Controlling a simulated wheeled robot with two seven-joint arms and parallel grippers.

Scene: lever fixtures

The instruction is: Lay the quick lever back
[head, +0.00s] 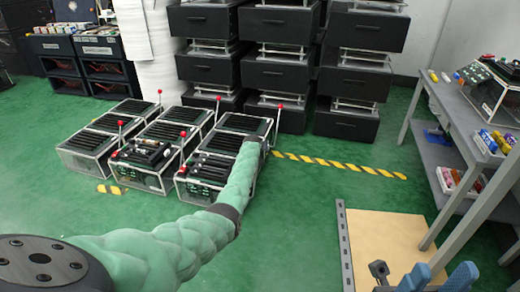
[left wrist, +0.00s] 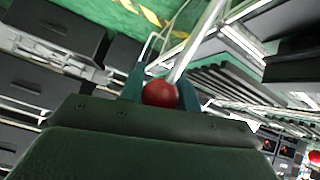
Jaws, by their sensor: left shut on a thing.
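Several levers with red knobs stand on a block of low dark slatted fixtures (head: 130,110) in the head view. One knob shows at the back right (head: 280,106). I cannot tell which is the quick lever. My left arm reaches over the right-hand fixtures and hides part of them; its gripper is hidden in the head view. In the left wrist view, my left gripper (left wrist: 162,88) is shut on a red knob (left wrist: 160,94), its pale rod (left wrist: 200,40) running up and right beside dark slats. My right gripper (head: 437,273) is open and empty at the lower right.
Stacked black drawer units (head: 282,70) stand behind the fixtures. A yellow-striped floor line (head: 340,164) runs to their right. A grey shelf table (head: 460,120) with small items is at right, and a tan board (head: 385,235) lies in front. Green floor between is clear.

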